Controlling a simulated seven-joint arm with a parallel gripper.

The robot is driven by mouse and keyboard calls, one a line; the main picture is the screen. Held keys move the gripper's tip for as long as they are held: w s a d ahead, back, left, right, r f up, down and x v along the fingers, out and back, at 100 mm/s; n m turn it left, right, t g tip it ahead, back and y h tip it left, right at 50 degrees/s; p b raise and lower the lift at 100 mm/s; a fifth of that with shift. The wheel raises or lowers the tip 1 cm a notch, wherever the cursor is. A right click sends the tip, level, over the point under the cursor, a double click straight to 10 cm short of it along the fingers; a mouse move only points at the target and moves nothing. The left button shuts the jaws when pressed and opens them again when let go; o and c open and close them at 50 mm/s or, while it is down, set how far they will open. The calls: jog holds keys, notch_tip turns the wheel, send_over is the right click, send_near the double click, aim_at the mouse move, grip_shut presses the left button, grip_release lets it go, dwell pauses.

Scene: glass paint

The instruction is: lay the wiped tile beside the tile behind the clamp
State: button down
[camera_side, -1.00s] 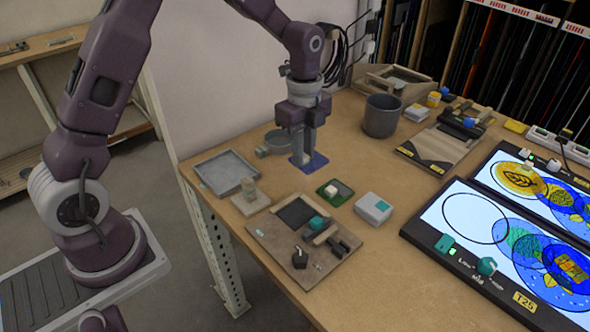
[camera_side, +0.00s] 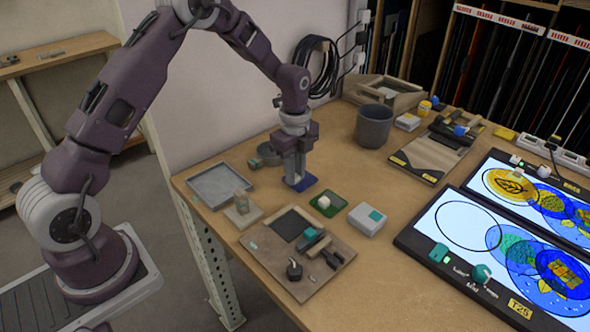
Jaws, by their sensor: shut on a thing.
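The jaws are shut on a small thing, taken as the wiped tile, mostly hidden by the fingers. In front stands a brown work board (camera_side: 268,262) with a dark square area (camera_side: 290,224). On its right side lies a dark clamp-like fixture (camera_side: 318,246), with a teal piece (camera_side: 311,234) just behind it. I cannot make out for sure which piece is the tile behind the clamp.
A grey pot (camera_side: 374,128) stands behind. A lit panel (camera_side: 450,220) lies to the right. Bare bench separates the panel from the board.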

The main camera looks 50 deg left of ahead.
dwell(0.4)
jog(key=shift+f, duration=0.3)
jog(key=shift+f, duration=0.25)
dwell(1.0)
jog(key=c, duration=1.2)
grip_release()
